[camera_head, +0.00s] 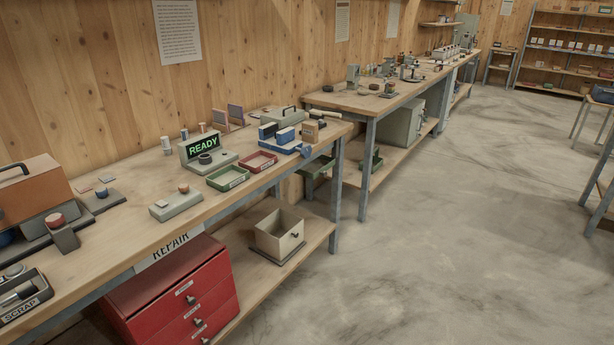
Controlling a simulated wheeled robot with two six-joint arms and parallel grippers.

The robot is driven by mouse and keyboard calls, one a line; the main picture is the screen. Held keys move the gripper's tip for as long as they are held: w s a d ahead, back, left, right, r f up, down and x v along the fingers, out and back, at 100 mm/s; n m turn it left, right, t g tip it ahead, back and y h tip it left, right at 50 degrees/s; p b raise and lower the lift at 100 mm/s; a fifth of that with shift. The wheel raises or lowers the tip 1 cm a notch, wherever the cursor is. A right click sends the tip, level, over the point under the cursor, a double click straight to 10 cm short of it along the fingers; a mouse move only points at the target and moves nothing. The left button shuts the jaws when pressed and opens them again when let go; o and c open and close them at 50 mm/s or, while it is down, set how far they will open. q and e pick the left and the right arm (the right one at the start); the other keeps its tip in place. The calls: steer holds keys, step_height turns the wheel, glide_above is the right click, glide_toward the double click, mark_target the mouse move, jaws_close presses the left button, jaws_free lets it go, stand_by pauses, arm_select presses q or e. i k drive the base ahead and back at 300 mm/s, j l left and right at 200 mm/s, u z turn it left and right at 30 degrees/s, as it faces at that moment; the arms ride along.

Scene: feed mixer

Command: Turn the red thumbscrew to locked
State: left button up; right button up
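A grey block with a round reddish knob (55,219) on its top stands at the left of the near workbench, in front of an orange-brown box with a dark handle (35,190). It may be the red thumbscrew, but it is too small to tell, and no lock marking can be read. Neither of my grippers shows in the head view.
The near bench (110,255) also holds a SCRAP tray (28,305), a READY display (203,145), a green tray (228,178) and a red tray (262,163). Red drawers (165,290) stand below. The concrete floor (420,230) to the right is clear.

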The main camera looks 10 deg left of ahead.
mark_target(56, 220)
steer(key=u, duration=1.8)
